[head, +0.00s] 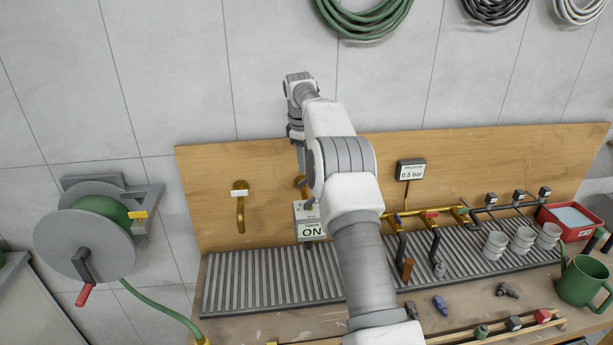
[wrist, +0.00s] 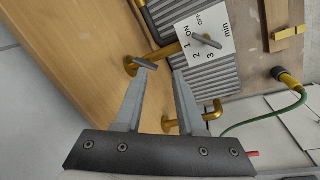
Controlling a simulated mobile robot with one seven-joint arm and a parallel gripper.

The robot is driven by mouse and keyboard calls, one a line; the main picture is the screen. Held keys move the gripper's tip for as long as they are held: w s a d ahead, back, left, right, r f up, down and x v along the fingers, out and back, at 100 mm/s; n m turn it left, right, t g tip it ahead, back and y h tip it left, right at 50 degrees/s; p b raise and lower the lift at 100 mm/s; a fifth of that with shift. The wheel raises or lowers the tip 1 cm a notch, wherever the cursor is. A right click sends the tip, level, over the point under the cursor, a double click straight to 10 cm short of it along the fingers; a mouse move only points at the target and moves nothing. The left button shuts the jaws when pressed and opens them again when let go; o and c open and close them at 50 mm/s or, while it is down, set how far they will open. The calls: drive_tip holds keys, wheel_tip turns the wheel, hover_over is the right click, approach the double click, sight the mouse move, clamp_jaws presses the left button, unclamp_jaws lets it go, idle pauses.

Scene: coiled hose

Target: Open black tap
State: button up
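In the wrist view, a dark grey tap handle (wrist: 146,64) sits on a brass pipe that comes out of the wooden board. My gripper (wrist: 160,72) is open, with its two fingers apart and nothing held. The handle is near the left fingertip and partly between the tips; I cannot tell if they touch. The brass pipe (wrist: 167,50) leads to a white timer box (wrist: 206,42) with a dark dial marked ON, OFF and minutes. In the head view, the timer box (head: 309,222) reads ON, and my arm hides the tap handle and most of the gripper.
A second brass spout (head: 240,212) stands left on the wooden board (head: 210,170). A brass manifold (head: 432,213) with coloured taps is to the right. A hose reel (head: 98,225) hangs at left. Cups (head: 522,240) and a green watering can (head: 580,282) stand at right.

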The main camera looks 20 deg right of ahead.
drive_tip(key=s+a+f+n+h+b, duration=0.2)
drive_tip(key=a+f+n+h+b, duration=0.1)
drive_tip(key=a+f+n+h, duration=0.3)
drive_tip(key=n+t+h+b, duration=0.2)
drive_tip(key=n+t+h, duration=0.25)
drive_tip(key=n, duration=0.45)
approach(303, 180)
drive_tip(key=shift+t+y, duration=0.35)
drive_tip(key=shift+t, duration=0.1)
drive_tip(key=p+x, duration=0.1)
drive_tip(key=x, duration=0.2)
drive_tip(key=p+x, duration=0.1)
drive_tip(key=x, duration=0.2)
drive_tip(key=p+x, duration=0.1)
drive_tip(key=x, duration=0.3)
drive_tip(key=shift+s+d, duration=0.2)
drive_tip(key=shift+s, duration=0.05)
drive_tip(key=shift+r, duration=0.1)
clamp_jaws()
